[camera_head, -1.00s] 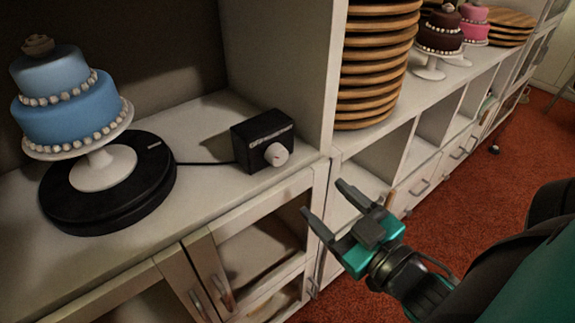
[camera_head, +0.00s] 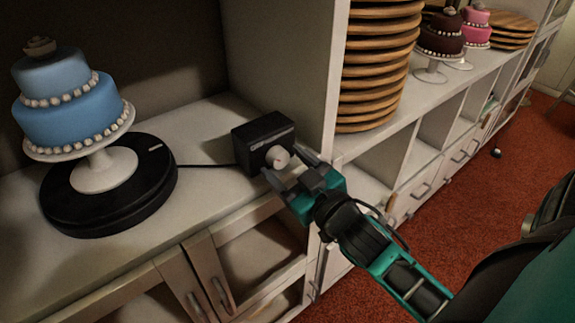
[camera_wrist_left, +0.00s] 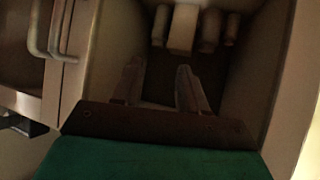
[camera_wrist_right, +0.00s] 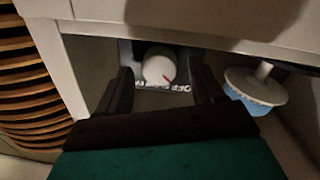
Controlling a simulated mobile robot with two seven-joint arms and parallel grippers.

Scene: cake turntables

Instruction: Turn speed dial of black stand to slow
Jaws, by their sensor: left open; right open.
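The black stand (camera_head: 60,205) is a round turntable on the counter at the left, joined by a cable to a black control box (camera_head: 250,135). The box's white speed dial (camera_head: 277,157) faces the front. My right gripper (camera_head: 286,165) is open, its fingertips close to the dial. In the right wrist view the dial (camera_wrist_right: 159,68) lies between and beyond the open fingers (camera_wrist_right: 160,85); its red mark and the OFF lettering show. I cannot tell whether the fingers touch it. My left gripper (camera_wrist_left: 155,80) shows only in the left wrist view, open and empty before a dark shelf compartment.
A blue cake (camera_head: 70,110) on a white pedestal stands on the turntable. A tall stack of wooden boards (camera_head: 375,80) is right of the shelf's upright panel (camera_head: 290,60). Cabinet doors (camera_head: 245,260) are below the counter. More cakes (camera_head: 440,35) stand farther back.

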